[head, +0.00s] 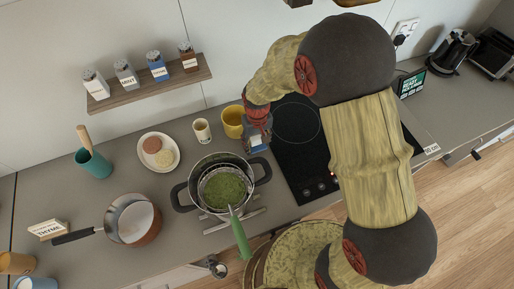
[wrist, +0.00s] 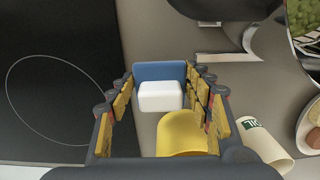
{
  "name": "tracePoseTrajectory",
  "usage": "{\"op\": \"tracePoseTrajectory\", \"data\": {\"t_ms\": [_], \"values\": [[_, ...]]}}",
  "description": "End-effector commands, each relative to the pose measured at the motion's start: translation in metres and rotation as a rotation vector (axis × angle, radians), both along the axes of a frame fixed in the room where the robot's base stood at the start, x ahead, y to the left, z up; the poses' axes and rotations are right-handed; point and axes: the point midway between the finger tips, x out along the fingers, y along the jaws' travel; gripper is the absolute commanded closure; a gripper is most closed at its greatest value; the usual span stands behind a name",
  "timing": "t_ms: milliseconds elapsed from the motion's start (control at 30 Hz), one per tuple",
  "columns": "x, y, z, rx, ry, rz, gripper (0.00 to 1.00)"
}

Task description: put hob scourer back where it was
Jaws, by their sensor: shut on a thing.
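The hob scourer, a block with a white part and a blue part, sits between my fingers in the wrist view (wrist: 160,97). In the head view it shows as a small blue and pale block (head: 257,144) below my gripper (head: 258,122), between the pot and the black hob (head: 297,150). My gripper is shut on it, with the fingers on its two sides in the wrist view. I cannot tell whether it touches the counter.
A yellow mug (head: 233,121) stands close beside my gripper, with a labelled cup (head: 202,131) further left. A black-handled pot (head: 180,197) holds a strainer of green food. A plate (head: 142,147) and a copper pan (head: 150,236) are further left.

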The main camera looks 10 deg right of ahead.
Motion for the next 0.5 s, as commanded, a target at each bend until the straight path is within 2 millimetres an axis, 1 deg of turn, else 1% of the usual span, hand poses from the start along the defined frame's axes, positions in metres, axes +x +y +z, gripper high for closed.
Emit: {"op": "tracePoseTrajectory", "data": {"t_ms": [233,300,500], "values": [[0.0,0.0,-0.032,-0.001,0.002,0.0,0.77],[0.0,0.0,-0.035,0.0,0.0,0.0,0.77],[0.0,0.0,-0.034,0.0,-0.001,0.0,0.77]]}}
